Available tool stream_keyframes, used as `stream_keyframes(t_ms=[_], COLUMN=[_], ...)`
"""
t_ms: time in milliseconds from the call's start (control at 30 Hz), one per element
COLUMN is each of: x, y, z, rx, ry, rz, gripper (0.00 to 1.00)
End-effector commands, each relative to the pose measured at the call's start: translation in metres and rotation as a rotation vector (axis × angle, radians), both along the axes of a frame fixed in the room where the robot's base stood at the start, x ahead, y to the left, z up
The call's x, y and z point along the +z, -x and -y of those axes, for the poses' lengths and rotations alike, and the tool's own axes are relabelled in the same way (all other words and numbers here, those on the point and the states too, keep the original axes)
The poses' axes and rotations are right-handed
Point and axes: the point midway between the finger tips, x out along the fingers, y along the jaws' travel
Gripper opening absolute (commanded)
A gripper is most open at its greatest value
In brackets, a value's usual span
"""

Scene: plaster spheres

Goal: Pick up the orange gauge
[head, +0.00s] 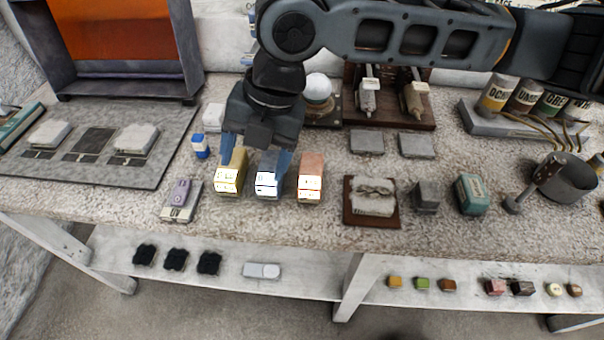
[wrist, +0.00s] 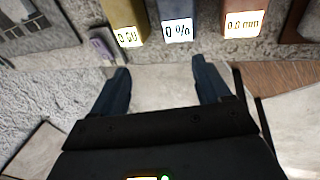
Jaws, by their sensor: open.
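The orange gauge (head: 311,165) stands on the table, rightmost in a row of three, with a lit display on its front. It also shows at the top right of the wrist view (wrist: 246,8), its display reading what looks like 0.0 mm. My gripper (head: 256,162) is open and empty, left of the orange gauge. In the wrist view its fingers (wrist: 160,70) point toward the blue-grey gauge (wrist: 177,10), with the orange gauge beyond the right finger. The blue-grey gauge (head: 268,163) is in the middle of the row, partly behind a finger in the head view.
A yellow gauge (head: 230,172) stands left of the blue-grey one. A purple device (head: 181,195) lies further left. Open tabletop lies in front of the gauges. A lower shelf (head: 318,285) holds small items.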

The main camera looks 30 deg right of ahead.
Motion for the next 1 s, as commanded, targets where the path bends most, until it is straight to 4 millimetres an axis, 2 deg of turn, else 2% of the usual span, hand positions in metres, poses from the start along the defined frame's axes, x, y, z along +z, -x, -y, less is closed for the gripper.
stream_keyframes(t_ms=[33, 100, 200, 300, 667, 900, 1000], x=[-0.002, -0.005, -0.006, -0.008, -0.040, -0.074, -0.082], y=[0.000, 0.002, 0.005, 0.008, 0.008, 0.010, 0.009], z=[0.028, 0.056, 0.084, 0.099, 0.099, 0.095, 0.095], rx=[0.006, 0.017, 0.025, 0.029, 0.031, 0.030, 0.029], ry=[0.079, 0.159, 0.237, 0.275, 0.283, 0.283, 0.282], rz=[-0.016, -0.043, -0.074, -0.092, -0.097, -0.097, -0.095], gripper=[0.77, 0.77, 0.77, 0.77, 0.77, 0.77, 0.77])
